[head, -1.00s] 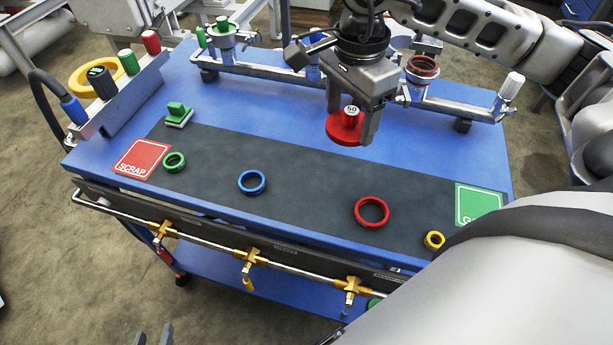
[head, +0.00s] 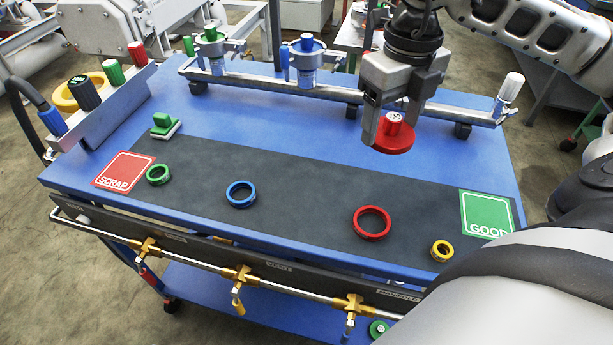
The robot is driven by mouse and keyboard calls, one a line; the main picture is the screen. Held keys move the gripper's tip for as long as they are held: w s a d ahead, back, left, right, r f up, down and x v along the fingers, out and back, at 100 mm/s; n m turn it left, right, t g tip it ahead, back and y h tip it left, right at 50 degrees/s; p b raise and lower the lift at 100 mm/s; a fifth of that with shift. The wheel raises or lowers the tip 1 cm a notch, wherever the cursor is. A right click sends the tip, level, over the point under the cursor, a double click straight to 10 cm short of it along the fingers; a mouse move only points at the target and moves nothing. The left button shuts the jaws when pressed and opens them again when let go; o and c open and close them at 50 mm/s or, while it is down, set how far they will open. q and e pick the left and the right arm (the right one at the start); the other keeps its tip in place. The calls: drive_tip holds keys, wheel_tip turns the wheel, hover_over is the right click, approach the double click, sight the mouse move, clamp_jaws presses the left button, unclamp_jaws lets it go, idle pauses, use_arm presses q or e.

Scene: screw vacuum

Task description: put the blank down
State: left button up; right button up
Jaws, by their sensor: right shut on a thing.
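The blank is a red disc (head: 393,139) with a short red knob on top that has a pale cap. My right gripper (head: 394,117) is shut on the knob, with one finger on each side. It holds the disc roughly level above the back right part of the cart top. A red ring (head: 372,222) lies on the dark mat (head: 300,205), nearer the front than the held blank. The green GOOD card (head: 487,213) is at the right end of the mat and the red SCRAP card (head: 124,170) at the left end. My left gripper is not in view.
Green (head: 158,174), blue (head: 241,194) and yellow (head: 443,251) rings lie on the mat. A green-handled block (head: 165,125) sits behind the mat. A rail (head: 330,92) with green-topped (head: 210,45) and blue-topped (head: 305,58) fixtures runs along the back. Mat between the rings is clear.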

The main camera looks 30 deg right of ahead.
drive_tip(key=w+a+f+p, duration=0.1)
drive_tip(key=w+a+f, duration=0.1)
drive_tip(key=w+a, duration=0.25)
hover_over(310, 184)
drive_tip(key=f, duration=0.3)
drive_tip(key=d+f, duration=0.1)
drive_tip(key=f, duration=0.1)
drive_tip(key=shift+s+f+p, duration=0.3)
drive_tip(key=shift+s+p, duration=0.05)
drive_tip(key=shift+s, duration=0.05)
drive_tip(key=shift+w+a+f, duration=0.15)
drive_tip(key=shift+f, duration=0.05)
drive_tip(key=f, duration=0.3)
drive_tip(key=shift+w+a+f+p, duration=0.2)
drive_tip(key=shift+a+f+p, duration=0.1)
drive_tip(key=shift+a+f, duration=0.1)
drive_tip(key=shift+f, duration=0.15)
drive_tip(key=shift+f, duration=0.2)
drive_tip(key=o, duration=1)
drive_tip(key=shift+r, duration=0.1)
drive_tip(key=shift+o, duration=0.2)
wheel_tip(310, 184, up, 12)
drive_tip(key=shift+r, duration=0.15)
